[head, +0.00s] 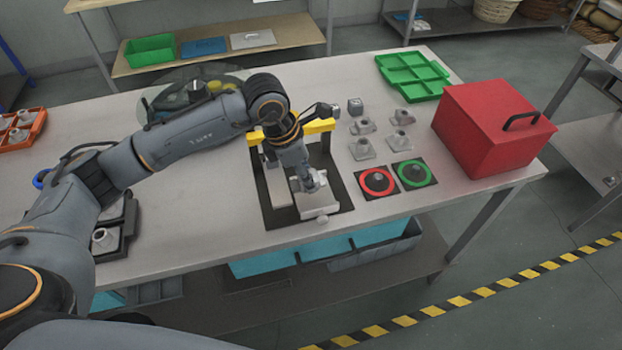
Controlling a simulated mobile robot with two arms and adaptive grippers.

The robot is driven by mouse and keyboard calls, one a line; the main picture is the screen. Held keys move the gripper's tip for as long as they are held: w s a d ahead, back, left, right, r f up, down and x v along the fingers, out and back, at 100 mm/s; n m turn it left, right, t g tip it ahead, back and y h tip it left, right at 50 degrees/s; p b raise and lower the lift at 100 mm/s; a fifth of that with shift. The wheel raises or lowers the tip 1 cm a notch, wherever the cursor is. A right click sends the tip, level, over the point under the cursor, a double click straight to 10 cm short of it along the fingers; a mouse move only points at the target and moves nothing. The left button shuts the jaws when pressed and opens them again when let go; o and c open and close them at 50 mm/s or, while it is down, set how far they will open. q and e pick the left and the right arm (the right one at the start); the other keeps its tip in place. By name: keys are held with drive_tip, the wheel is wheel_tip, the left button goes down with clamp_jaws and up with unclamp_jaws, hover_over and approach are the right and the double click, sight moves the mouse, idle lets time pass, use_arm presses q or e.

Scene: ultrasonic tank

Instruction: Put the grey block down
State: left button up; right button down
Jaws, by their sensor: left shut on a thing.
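My left gripper (308,182) is over a black mat (263,206) near the table's front edge, fingers pointing down. It is shut on a grey block (318,203), which is partly hidden by the fingers. The block is at the mat's right side, low over it or on it; I cannot tell whether it touches. A lighter flat bar (279,190) lies to its left on the mat. My right gripper is not in view.
Red (377,182) and green (414,174) ringed discs lie nearby. A red box (480,130) and a green tray (413,75) stand farther right. An orange tray (38,128) is at left.

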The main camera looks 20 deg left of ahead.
sight(316, 195)
use_arm(q)
drive_tip(key=shift+w+d+f, duration=0.1)
drive_tip(key=shift+d+f, duration=0.05)
drive_tip(key=shift+f, duration=0.05)
drive_tip(key=p+x, duration=0.2)
drive_tip(key=x, duration=0.1)
drive_tip(key=shift+f, duration=0.65)
drive_tip(key=o, duration=1)
